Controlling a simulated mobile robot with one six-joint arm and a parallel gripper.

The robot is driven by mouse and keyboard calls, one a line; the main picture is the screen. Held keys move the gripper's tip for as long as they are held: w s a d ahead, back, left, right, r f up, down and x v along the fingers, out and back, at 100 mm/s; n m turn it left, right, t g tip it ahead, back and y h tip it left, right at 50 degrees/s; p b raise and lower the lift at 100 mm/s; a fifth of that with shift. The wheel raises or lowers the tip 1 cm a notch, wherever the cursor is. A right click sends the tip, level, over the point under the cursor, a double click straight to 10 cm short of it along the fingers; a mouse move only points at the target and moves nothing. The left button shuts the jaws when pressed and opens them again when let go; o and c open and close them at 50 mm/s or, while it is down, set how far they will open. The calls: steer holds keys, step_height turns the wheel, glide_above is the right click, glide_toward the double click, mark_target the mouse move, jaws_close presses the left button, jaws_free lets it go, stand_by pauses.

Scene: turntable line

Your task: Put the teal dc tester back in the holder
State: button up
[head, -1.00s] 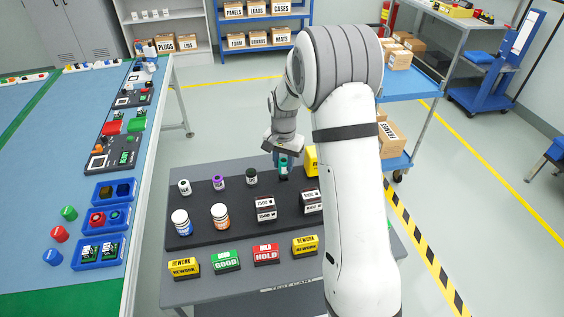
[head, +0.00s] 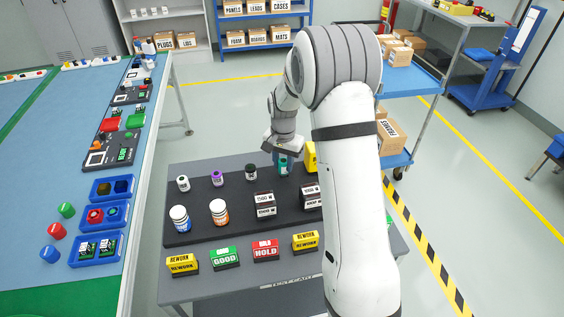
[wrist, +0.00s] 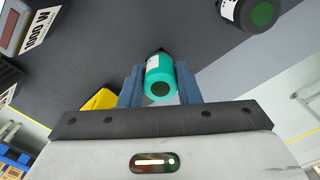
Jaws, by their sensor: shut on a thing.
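The teal dc tester (head: 283,167) is at the back of the dark board (head: 237,230) on the grey cart. My gripper (head: 282,155) reaches down over it from behind. In the wrist view my gripper (wrist: 160,88) has its two blue fingers shut on the teal tester (wrist: 164,66), one on each side. The tester shows a round dark end towards the camera and a dark tip at its far end. I cannot tell whether it touches the board, and no separate empty slot for it is clear.
Dark-topped (head: 251,172), purple-topped (head: 217,178) and white (head: 183,183) small bottles stand left of the tester. Larger blue-and-white (head: 179,218) and orange (head: 219,212) bottles and labelled boxes (head: 264,205) stand in front. A yellow object (head: 310,156) is close on the right.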

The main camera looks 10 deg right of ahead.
steer(key=shift+f, duration=0.2)
steer(key=o, duration=1.2)
steer(key=shift+r+b, duration=0.55)
steer(key=shift+r, duration=3.5)
steer(key=s+r+n+t, duration=0.1)
steer(key=s+r+n, duration=0.1)
steer(key=s+r, duration=0.45)
steer(key=s+r+n+t, duration=0.1)
steer(key=s+r+n, duration=0.15)
steer(key=s, duration=0.65)
steer(key=s+n, duration=0.1)
steer(key=s, duration=0.8)
steer(key=s+n+t, duration=0.1)
steer(key=s, duration=0.4)
steer(key=shift+s+n, duration=0.15)
steer(key=shift+n, duration=0.2)
